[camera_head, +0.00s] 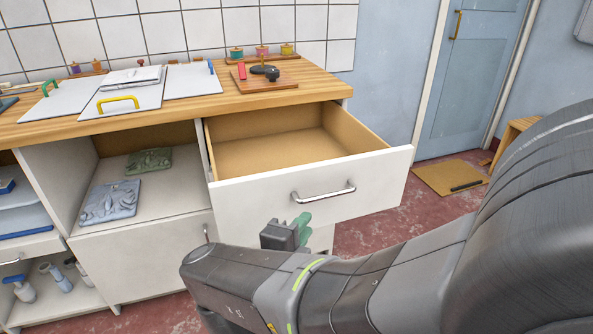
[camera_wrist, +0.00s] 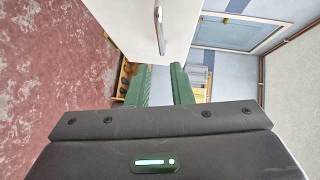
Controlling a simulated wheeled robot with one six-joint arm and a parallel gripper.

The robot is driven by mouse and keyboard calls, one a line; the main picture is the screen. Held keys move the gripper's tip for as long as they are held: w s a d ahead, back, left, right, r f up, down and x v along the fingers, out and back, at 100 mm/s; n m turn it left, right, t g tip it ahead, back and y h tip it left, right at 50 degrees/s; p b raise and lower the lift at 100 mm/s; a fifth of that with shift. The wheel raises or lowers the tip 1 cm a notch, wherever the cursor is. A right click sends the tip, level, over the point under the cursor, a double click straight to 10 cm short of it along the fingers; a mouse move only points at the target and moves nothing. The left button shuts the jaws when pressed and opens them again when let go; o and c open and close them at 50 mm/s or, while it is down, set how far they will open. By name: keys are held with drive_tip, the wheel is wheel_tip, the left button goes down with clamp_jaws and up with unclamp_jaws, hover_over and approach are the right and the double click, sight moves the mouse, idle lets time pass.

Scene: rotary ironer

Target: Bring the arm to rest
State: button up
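My gripper (camera_wrist: 160,82) has two green fingers, which show apart with nothing between them in the wrist view. In the head view my gripper (camera_head: 303,228) is small and partly hidden by my wrist, just below the handle of the open drawer. The metal bar handle (camera_head: 323,193) is on the white drawer front; the handle also shows in the wrist view (camera_wrist: 159,30), beyond the fingers and apart from them. The drawer (camera_head: 290,150) is pulled out and its visible inside is empty. My arm stretches from the right edge across the lower front of the cabinet.
The wooden counter (camera_head: 180,104) carries white boards, a wooden board with a black-handled tool (camera_head: 265,72), and several spools. Folded cloths (camera_head: 110,200) lie in the open compartment left of the drawer. A blue door (camera_head: 475,75) and a mat (camera_head: 449,177) are at right. Red floor lies between.

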sight(328, 196)
drive_tip(key=shift+w, duration=0.1)
drive_tip(key=shift+b+x, duration=1.15)
drive_tip(key=shift+x, duration=3.6)
drive_tip(key=shift+r, duration=0.1)
drive_tip(key=shift+p+v, duration=0.4)
drive_tip(key=shift+v, duration=0.8)
drive_tip(key=shift+f+p+v, duration=0.5)
drive_tip(key=shift+p+v, duration=0.25)
drive_tip(key=shift+v, duration=2.75)
drive_tip(key=shift+r+b+x, duration=0.15)
drive_tip(key=shift+b+x, duration=0.45)
drive_tip(key=shift+x, duration=1.65)
drive_tip(key=shift+r+b+x, duration=0.15)
drive_tip(key=shift+b+x, duration=0.5)
drive_tip(key=shift+x, duration=1.6)
drive_tip(key=shift+r+b+x, duration=0.15)
drive_tip(key=shift+b+x, duration=0.45)
drive_tip(key=shift+x, duration=1.65)
drive_tip(key=shift+w, duration=0.25)
